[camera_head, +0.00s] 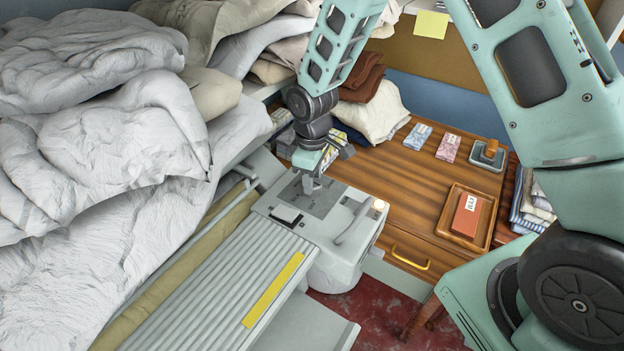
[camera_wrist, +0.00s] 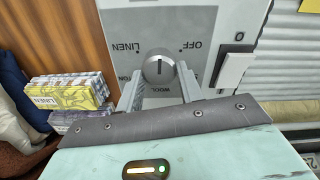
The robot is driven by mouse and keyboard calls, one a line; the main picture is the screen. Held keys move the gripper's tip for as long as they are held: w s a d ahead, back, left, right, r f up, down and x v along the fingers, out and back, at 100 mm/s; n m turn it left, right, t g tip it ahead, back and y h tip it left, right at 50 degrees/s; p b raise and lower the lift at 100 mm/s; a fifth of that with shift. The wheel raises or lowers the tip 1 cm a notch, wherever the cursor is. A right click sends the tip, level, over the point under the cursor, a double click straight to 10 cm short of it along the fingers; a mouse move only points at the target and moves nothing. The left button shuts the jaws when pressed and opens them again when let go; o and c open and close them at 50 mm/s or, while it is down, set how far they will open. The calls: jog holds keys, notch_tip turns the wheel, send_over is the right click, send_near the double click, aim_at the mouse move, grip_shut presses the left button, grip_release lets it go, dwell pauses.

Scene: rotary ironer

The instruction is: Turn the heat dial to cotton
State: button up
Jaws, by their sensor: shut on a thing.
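The heat dial (camera_wrist: 157,66) is a round grey knob on the ironer's control panel (camera_wrist: 190,24), with a dark line across its middle running roughly up and down in the wrist view. Printed words around it appear upside down: LINEN at upper left, OFF at upper right, WOOL below, and a partly hidden word ending in ON at lower left. My gripper (camera_wrist: 158,82) has one finger on each side of the dial and is shut on it. In the head view my gripper (camera_head: 311,187) points down at the panel and hides the dial. Which label the line marks is unclear.
Yellow LINEN boxes (camera_wrist: 68,92) lie close to the gripper. Heaped white bedding (camera_head: 95,130) fills the left. The wooden table (camera_head: 400,185) holds a tray (camera_head: 488,238), with some bare wood around it.

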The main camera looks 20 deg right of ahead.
jog(key=m, duration=0.5)
jog(key=shift+w+d+m+b, duration=0.1)
jog(key=shift+m+b, duration=0.3)
jog(key=m, duration=0.5)
jog(key=shift+d, duration=0.1)
jog(key=shift+m, duration=0.3)
jog(key=o, duration=1)
jog(key=shift+r+b, duration=0.6)
jog(key=shift+r, duration=3.15)
